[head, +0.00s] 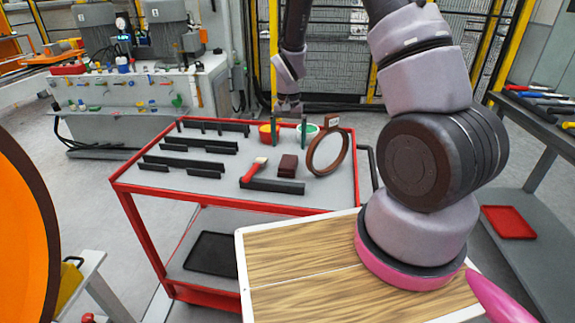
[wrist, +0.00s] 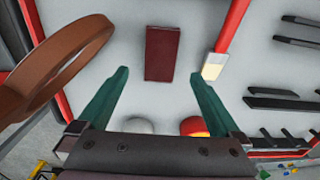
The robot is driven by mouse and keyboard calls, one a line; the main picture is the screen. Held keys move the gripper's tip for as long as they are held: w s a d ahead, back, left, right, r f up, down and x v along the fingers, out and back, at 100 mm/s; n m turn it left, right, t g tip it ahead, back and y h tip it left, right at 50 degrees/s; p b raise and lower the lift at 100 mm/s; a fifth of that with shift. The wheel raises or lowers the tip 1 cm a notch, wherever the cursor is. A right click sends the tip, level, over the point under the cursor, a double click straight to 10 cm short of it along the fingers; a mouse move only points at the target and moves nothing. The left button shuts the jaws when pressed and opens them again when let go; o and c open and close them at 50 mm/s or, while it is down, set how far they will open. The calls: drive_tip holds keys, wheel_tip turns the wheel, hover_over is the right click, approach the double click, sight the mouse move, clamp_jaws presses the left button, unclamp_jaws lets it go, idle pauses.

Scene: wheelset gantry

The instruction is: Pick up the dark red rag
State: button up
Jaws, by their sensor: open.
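The dark red rag (head: 288,166) is a small folded block lying on the grey top of the red cart (head: 140,198), between a red-handled brush and a brown ring. In the wrist view the rag (wrist: 160,53) lies beyond and between my gripper's two green fingers. My gripper (wrist: 160,85) is open and empty, apart from the rag. In the head view my gripper (head: 289,132) hangs over the far edge of the cart, behind the rag. Nothing covers the rag.
The brown ring (head: 313,162) stands close right of the rag; the brush (head: 250,174) lies close left. A dark bar (head: 272,186) lies in front. Several dark bars fill the cart's left side. Two tubs (head: 265,134) stand near my gripper.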

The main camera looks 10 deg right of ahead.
sight(288, 162)
wheel_tip(288, 162, down, 3)
drive_tip(key=f, duration=0.5)
drive_tip(key=shift+s+a+f, duration=0.1)
drive_tip(key=shift+s+a, duration=0.1)
drive_tip(key=shift+s, duration=0.15)
drive_tip(key=c, duration=1.3)
